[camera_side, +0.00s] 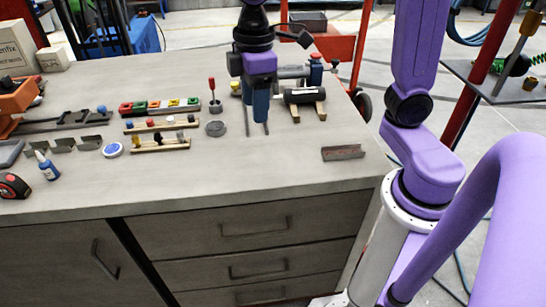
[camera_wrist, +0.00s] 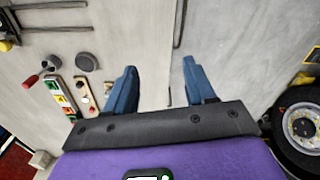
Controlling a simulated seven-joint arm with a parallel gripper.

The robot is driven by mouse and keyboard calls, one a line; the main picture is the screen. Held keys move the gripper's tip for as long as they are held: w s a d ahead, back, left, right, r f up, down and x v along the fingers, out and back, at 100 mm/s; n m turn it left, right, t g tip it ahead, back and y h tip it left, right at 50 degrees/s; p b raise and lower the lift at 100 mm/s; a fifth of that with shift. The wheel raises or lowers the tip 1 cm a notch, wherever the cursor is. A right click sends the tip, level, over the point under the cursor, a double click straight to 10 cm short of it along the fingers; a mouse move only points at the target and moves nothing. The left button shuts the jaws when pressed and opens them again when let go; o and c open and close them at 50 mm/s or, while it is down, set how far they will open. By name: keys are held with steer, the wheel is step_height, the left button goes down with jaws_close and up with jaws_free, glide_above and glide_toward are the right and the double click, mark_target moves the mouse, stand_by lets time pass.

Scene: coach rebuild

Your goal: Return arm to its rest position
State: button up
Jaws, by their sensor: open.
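My gripper (camera_side: 260,118) hangs over the back right part of the grey workbench (camera_side: 250,170), fingers pointing down. How far the fingertips are above the bench is hard to tell. My arm's upper part above the gripper is cut off by the picture's top edge.
A black cylinder on wooden supports (camera_side: 305,97) stands right of my gripper. Left are a grey disc (camera_side: 215,128), a red-handled tool (camera_side: 212,93) and a tray of coloured pieces (camera_side: 160,106). A metal angle (camera_side: 343,152) lies front right. The bench's front middle is clear.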

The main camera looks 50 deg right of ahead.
steer(key=s+d+f, duration=0.3)
steer(key=s, duration=0.5)
steer(key=s+d+f+n, duration=0.1)
steer(key=s+d+f, duration=0.2)
steer(key=s, duration=0.6)
steer(key=shift+d+f, duration=0.25)
steer(key=shift+f, duration=0.15)
